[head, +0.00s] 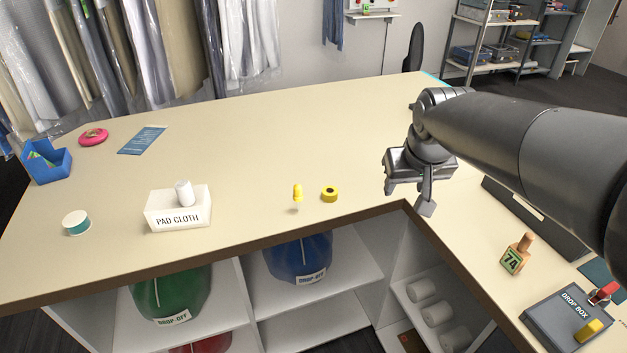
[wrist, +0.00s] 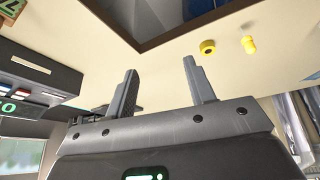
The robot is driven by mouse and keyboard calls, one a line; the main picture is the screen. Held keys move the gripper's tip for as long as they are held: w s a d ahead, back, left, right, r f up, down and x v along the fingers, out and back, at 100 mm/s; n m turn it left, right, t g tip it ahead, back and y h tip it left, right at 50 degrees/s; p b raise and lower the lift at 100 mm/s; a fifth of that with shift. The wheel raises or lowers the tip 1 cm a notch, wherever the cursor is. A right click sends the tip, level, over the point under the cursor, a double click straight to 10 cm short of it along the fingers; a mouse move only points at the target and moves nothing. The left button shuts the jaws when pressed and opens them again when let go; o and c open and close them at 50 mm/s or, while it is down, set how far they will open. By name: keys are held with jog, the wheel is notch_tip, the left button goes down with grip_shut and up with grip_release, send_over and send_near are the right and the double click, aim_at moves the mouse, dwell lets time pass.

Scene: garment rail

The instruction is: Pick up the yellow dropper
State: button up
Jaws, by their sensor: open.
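The yellow dropper (head: 297,193) stands upright on the cream counter (head: 250,125), near its front edge, with a yellow top and a paler lower part. It also shows in the wrist view (wrist: 249,45), at the upper right. A yellow ring-shaped item (head: 330,194) sits just to its right in the head view. My gripper (head: 408,201) is open and empty near the counter's inner corner, to the right of the dropper and apart from it. Both fingers show in the wrist view (wrist: 160,82) with nothing between them.
A white pad cloth box (head: 178,213) with a white cylinder on it stands left of the dropper. A wooden stamp marked 74 (head: 517,254) and a drop box (head: 567,315) are on the right counter. Shelves with bags lie below the front edge. The counter behind the dropper is clear.

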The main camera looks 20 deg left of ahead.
jog(key=w+a+f+n+y, duration=0.1)
jog(key=w+a+f+n, duration=0.15)
jog(key=a, duration=0.95)
jog(key=n+g, duration=0.2)
send_over(298, 187)
jog(key=s+d, duration=0.1)
jog(key=d, duration=0.1)
jog(key=shift+m+y, duration=0.25)
jog(key=shift+y, duration=0.05)
jog(key=f, duration=0.5)
jog(key=shift+s+a+f, duration=0.15)
jog(key=shift+s+f, duration=0.05)
jog(key=shift+f, duration=0.15)
jog(key=shift+a+f, duration=0.2)
jog(key=shift+f, duration=0.05)
jog(key=x, duration=0.5)
jog(key=shift+w, duration=0.15)
jog(key=x, duration=0.5)
jog(key=shift+d+f, duration=0.25)
jog(key=c, duration=1)
jog(key=shift+c, duration=0.2)
